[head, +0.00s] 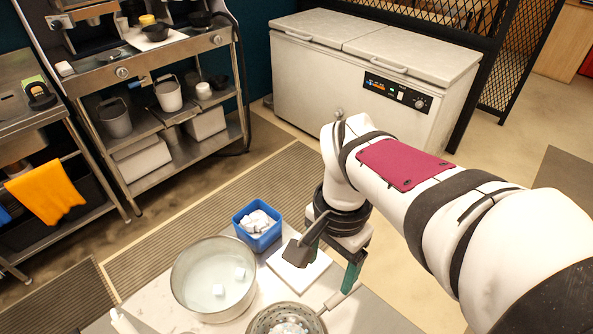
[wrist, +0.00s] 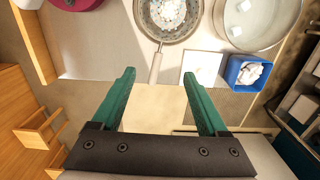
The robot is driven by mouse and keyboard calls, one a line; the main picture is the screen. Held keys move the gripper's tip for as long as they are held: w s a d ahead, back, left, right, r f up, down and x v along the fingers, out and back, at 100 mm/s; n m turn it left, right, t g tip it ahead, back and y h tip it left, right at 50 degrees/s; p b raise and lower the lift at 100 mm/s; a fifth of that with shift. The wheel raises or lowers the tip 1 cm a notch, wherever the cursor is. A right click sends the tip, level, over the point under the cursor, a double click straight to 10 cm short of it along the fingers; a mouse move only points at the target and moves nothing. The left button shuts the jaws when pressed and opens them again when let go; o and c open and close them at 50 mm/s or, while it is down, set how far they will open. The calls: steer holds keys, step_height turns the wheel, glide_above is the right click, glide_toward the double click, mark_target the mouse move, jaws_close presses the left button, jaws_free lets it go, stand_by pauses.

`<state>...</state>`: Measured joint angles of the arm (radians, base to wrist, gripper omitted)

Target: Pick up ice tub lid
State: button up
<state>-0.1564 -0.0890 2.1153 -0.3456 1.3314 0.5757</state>
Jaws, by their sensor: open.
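A white square lid (head: 298,279) lies flat on the pale counter beside a blue tub (head: 243,229). The tub is open and holds a white lumpy mass. In the wrist view the lid (wrist: 205,64) is at upper right, just left of the blue tub (wrist: 232,74). My gripper (head: 323,268) has green fingers spread apart and appears above the lid in the head view, covering part of it. In the wrist view my gripper (wrist: 159,76) is empty, and the lid lies beyond and right of its fingertips.
A metal pot (head: 184,290) with liquid and white cubes stands left of the lid. A speckled pan (head: 257,321) with white pieces sits in front, its handle close to the lid. A chest freezer (head: 300,75) and steel shelving (head: 135,190) stand farther back.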

steer(key=w+a+f+m+h, duration=0.1)
steer(key=w+a+f+m, duration=0.15)
steer(key=w, duration=0.45)
steer(key=w+a+f+m+h, duration=0.1)
steer(key=w+a+f+m, duration=0.2)
steer(key=w, duration=0.4)
steer(key=shift+n+t, duration=0.4)
steer(key=shift+n, duration=0.15)
steer(key=f, duration=1)
steer(key=w+d+f, duration=0.1)
steer(key=f, duration=0.4)
steer(key=shift+w+d+f, duration=0.1)
jaws_close()
